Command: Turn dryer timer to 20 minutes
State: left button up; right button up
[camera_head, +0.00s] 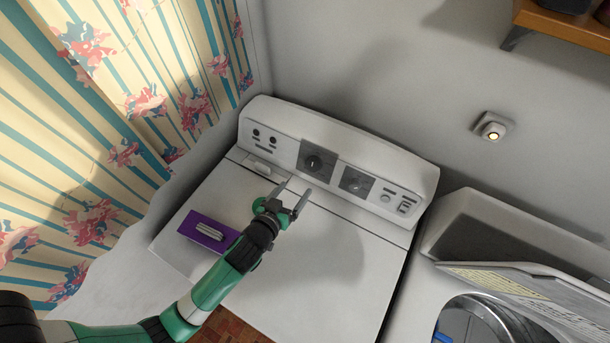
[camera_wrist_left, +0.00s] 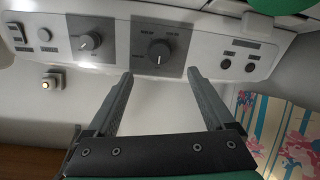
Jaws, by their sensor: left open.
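The white dryer (camera_head: 215,205) has a raised control panel (camera_head: 285,125) with two dark square dial plates. The left dial has a dark round knob (camera_head: 313,162), and this knob (camera_wrist_left: 158,52) also shows in the left wrist view. The right dial has a second knob (camera_head: 354,183), which shows in the left wrist view (camera_wrist_left: 90,41) too. The minute markings are too small to read. My left gripper (camera_head: 296,188) is open and empty, in front of the panel below the left knob. In the left wrist view, its fingers (camera_wrist_left: 160,73) are spread below that knob, apart from it.
A purple box (camera_head: 208,230) lies on the dryer's top at the left. A washer (camera_head: 470,225) with a raised lid (camera_head: 530,295) stands at the right. A striped curtain (camera_head: 120,110) hangs at the left, and a wooden shelf (camera_head: 565,25) is at upper right.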

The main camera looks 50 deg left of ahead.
aim_at(312, 167)
pick_arm(q)
jog(key=x, duration=0.4)
jog(key=b+x, duration=0.1)
jog(key=x, duration=0.3)
jog(key=b+x, duration=0.1)
jog(key=x, duration=0.3)
jog(key=shift+r, duration=0.3)
jog(key=shift+c, duration=0.4)
jog(key=c, duration=1.3)
